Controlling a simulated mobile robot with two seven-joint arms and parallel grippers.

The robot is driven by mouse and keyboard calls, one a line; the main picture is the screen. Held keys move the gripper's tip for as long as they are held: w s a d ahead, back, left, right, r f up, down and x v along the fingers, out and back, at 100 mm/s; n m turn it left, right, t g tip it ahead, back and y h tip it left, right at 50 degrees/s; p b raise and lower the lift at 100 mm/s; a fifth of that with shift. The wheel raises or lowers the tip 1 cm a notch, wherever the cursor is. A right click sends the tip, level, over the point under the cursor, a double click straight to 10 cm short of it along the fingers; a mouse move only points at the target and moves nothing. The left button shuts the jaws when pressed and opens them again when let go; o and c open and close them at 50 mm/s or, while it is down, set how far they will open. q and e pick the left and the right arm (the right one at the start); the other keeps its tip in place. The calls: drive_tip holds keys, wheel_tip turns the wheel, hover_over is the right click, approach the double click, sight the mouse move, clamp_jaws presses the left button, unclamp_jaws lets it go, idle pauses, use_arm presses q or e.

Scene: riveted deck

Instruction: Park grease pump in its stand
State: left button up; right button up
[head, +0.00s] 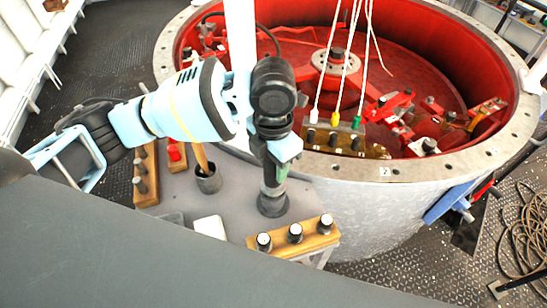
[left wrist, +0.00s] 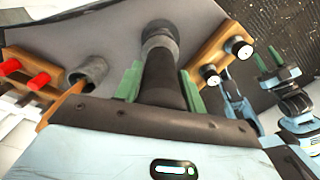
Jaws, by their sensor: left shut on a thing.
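My left gripper (head: 282,160) points down over the grey bench, its green fingers shut on the grease pump (head: 270,182), a dark upright cylinder. In the left wrist view the pump (left wrist: 163,80) runs between the fingers of my left gripper (left wrist: 160,85). Its lower end meets a round black stand (head: 272,205) on the bench, which also shows in the left wrist view (left wrist: 158,36). I cannot tell how deep the pump sits in it. My right gripper (left wrist: 269,60) shows small at the right of the left wrist view, its green fingers apart and empty.
A wooden block (head: 322,238) with white-topped knobs lies at the bench's near edge. A grey cup (head: 209,182) with a wooden handle in it stands left of the stand. Wooden blocks with black and red pegs lie farther left. A big red-lined drum (head: 355,208) rises behind.

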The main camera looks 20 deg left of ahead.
use_arm(q)
drive_tip(key=shift+f, duration=0.7)
drive_tip(key=o, duration=1.1)
